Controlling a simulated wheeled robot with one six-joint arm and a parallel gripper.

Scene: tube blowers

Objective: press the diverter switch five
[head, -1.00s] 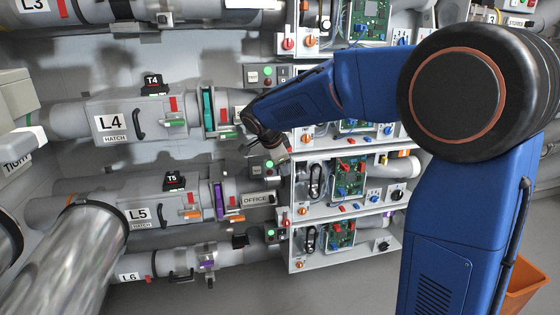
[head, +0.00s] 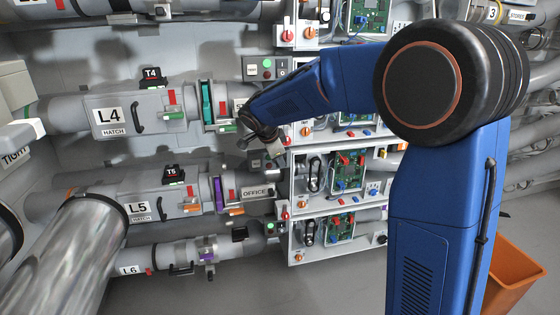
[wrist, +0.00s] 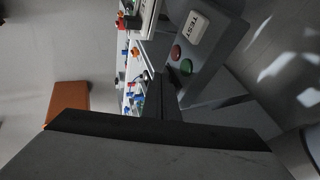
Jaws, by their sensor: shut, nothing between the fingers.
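A black box marked T5 (head: 174,175), with small red and green parts, sits on top of the grey pipe housing marked L5 (head: 150,206). No label reading diverter shows, so I cannot tell for sure that this box is the switch. My gripper (head: 273,150) is shut and empty, to the right of and above T5, in front of the left edge of the white panel racks. It is apart from T5. In the wrist view my gripper (wrist: 163,95) points toward a grey panel with a white TEST button (wrist: 198,27), a red light and a green light.
A similar box marked T4 (head: 152,76) sits on the L4 housing (head: 112,122) above. White racks (head: 297,240) with circuit boards and knobs stand right of the pipes. Shiny tubes (head: 75,250) fill the lower left. An orange bin (head: 512,275) stands at lower right.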

